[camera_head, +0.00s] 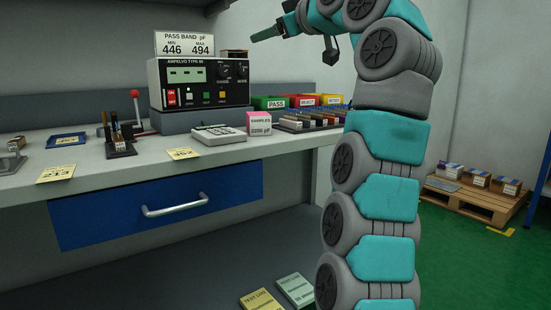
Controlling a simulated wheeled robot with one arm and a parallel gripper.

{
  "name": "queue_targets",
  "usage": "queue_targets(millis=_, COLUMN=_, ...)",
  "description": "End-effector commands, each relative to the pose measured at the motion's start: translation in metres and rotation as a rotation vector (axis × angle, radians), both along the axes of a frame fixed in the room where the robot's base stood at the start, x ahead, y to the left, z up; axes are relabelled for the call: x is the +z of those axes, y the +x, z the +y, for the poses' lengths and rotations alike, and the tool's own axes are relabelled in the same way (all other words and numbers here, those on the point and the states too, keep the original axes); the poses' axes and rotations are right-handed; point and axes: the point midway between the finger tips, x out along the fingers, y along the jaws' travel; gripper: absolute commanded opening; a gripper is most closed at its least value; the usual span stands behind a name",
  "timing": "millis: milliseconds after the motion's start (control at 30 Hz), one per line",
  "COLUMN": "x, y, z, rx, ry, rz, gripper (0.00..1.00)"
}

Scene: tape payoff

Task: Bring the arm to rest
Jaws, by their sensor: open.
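My arm rises on the right side of the view in teal and grey links and bends over to the left at the top. My gripper (268,33) is at the top centre, in the air above and to the right of the meter. It points left, and its jaws are open with nothing seen in them. It touches nothing that I can see. The uppermost part of the arm is cut off by the top edge of the view.
The bench (300,142) carries a meter (215,98) with a pass band sign (184,44), a calculator (218,133), a pink samples box (259,123) and coloured bins (270,103). A blue drawer (110,214) is below. A pallet (480,200) with boxes stands at right.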

Motion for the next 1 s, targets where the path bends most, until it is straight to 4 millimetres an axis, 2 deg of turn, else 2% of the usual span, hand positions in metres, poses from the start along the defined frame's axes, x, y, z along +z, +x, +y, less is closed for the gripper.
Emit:
queue_targets(millis=267, x=-0.031, y=0.008, z=-0.004, rx=-0.003, ry=0.024, rz=0.138, gripper=0.67)
queue_targets(millis=433, x=-0.069, y=0.009, z=-0.006, rx=-0.013, ry=0.037, rz=0.283, gripper=0.67)
queue_targets(millis=667, x=-0.141, y=-0.003, z=-0.008, rx=-0.049, ry=0.043, rz=0.508, gripper=0.67)
queue_targets(millis=867, x=-0.211, y=-0.029, z=-0.013, rx=-0.102, ry=0.028, rz=0.694, gripper=0.67)
queue_targets(millis=1000, x=-0.264, y=-0.056, z=-0.019, rx=-0.151, ry=0.013, rz=0.821, gripper=0.67)
